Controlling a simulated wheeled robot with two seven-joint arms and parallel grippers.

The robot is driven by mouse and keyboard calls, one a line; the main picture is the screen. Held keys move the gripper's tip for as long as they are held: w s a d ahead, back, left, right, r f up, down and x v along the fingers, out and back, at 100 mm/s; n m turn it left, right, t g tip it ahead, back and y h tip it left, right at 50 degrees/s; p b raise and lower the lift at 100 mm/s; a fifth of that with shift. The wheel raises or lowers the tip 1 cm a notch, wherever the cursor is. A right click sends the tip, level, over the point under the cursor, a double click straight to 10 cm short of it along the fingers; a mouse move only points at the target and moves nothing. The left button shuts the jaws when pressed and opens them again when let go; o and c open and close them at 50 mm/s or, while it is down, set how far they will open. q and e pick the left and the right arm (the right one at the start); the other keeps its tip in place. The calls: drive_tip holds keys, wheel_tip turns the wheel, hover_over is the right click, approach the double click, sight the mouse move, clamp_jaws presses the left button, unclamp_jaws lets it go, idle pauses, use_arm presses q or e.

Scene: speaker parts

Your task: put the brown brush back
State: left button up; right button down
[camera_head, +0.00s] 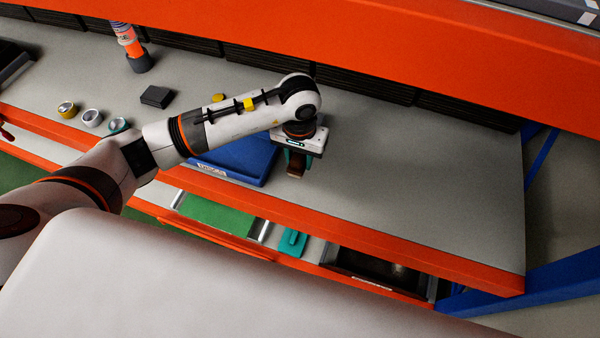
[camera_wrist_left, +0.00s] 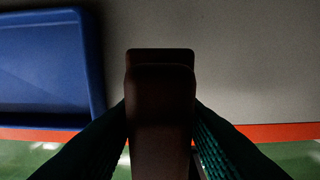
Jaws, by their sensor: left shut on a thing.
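The brown brush (camera_head: 294,171) is held by my left gripper (camera_head: 297,159), below the white wrist, near the front edge of the table. In the left wrist view the brush (camera_wrist_left: 161,110) is a dark brown block between the two green-textured fingers, shut on it. The brush hangs just right of the blue tray (camera_head: 262,173), which also shows at the left of the left wrist view (camera_wrist_left: 97,70). Whether the brush touches the table is unclear. My right gripper is out of view.
The grey tabletop (camera_head: 430,180) is clear to the right. Below the orange front edge are a teal piece (camera_head: 292,242) and a dark bin (camera_head: 375,268).

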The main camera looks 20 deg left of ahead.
sight(300, 172)
use_arm(q)
wheel_tip(300, 172, down, 2)
wheel_tip(300, 172, down, 4)
drive_tip(key=shift+r, duration=0.15)
drive_tip(key=shift+f, duration=0.45)
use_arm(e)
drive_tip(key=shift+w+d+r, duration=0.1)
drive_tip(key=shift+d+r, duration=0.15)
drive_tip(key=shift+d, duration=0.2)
use_arm(q)
drive_tip(key=shift+f, duration=0.1)
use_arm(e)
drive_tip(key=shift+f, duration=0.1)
use_arm(q)
drive_tip(key=shift+f, duration=0.1)
drive_tip(key=o, duration=1.1)
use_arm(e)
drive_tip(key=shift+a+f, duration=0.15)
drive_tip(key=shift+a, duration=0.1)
